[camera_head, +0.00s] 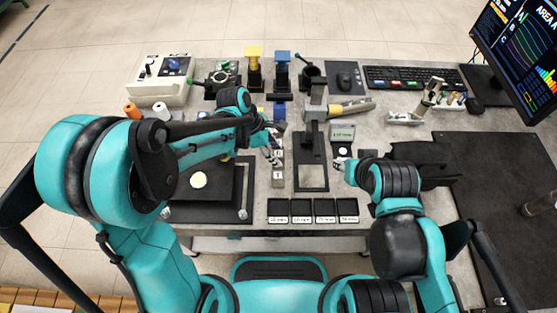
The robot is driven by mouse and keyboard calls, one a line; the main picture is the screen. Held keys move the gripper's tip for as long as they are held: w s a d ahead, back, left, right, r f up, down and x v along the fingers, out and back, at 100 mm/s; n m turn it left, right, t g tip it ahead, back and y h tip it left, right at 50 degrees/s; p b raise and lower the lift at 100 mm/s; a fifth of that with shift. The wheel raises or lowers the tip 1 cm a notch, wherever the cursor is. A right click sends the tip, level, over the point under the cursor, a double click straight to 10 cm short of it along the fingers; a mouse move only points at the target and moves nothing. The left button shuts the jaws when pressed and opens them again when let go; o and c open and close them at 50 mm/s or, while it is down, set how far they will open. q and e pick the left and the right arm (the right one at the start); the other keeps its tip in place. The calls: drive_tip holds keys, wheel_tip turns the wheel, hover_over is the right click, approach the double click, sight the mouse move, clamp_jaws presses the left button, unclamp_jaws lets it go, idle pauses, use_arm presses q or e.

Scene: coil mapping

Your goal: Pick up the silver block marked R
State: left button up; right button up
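Small silver blocks (278,177) stand in a short column near the middle of the table. Their markings are too small for me to tell which one bears the R. My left gripper (275,158) comes in from the left and reaches down at the upper end of this column, partly covering the blocks there. I cannot tell whether its fingers are open or touching a block.
Labelled black trays (301,209) line the front edge. A dark platform with a pale disc (199,180) lies under my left arm. Yellow (253,72) and blue (282,72) topped posts, a keyboard (415,78) and monitor are behind.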

use_arm(q)
drive_tip(key=x, duration=0.2)
drive_tip(key=shift+d+f+b, duration=0.15)
drive_tip(key=shift+f+b, duration=0.15)
clamp_jaws()
drive_tip(key=shift+r, duration=0.15)
